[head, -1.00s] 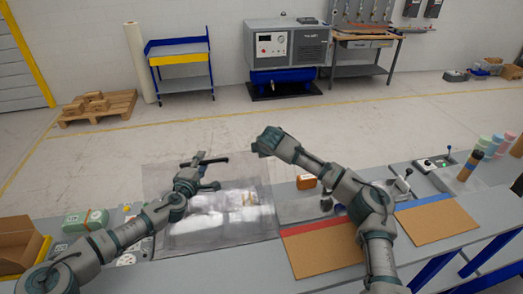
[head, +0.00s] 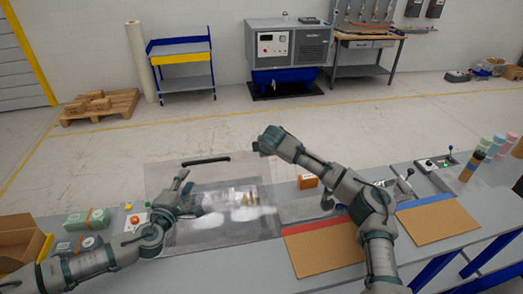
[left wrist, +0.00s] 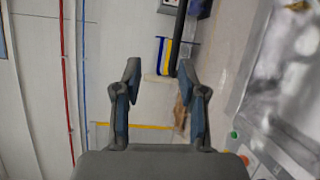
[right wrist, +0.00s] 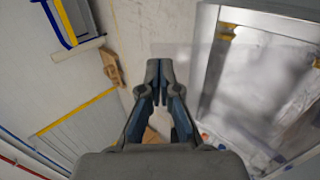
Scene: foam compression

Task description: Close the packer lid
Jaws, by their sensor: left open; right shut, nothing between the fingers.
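The packer (head: 190,240) is on the bench at left centre, its shiny metal interior showing through a clear lid (head: 160,178). The lid appears raised; its exact angle is hard to tell. Its black handle (head: 206,160) runs along the far edge. My left gripper (head: 182,178) is open and empty, nearer than the handle and near its left end. A black bar, apparently the handle (left wrist: 181,35), shows beyond the fingers in the left wrist view. My right gripper (head: 262,146) is shut and empty, right of the handle. The packer's metal frame (right wrist: 207,60) shows in the right wrist view.
Buttons (head: 134,219) sit left of the packer. Green packs (head: 88,219) and an open cardboard box (head: 18,243) are farther left. A small orange box (head: 307,182) and brown foam sheets (head: 325,252) lie right. Open floor is beyond the bench.

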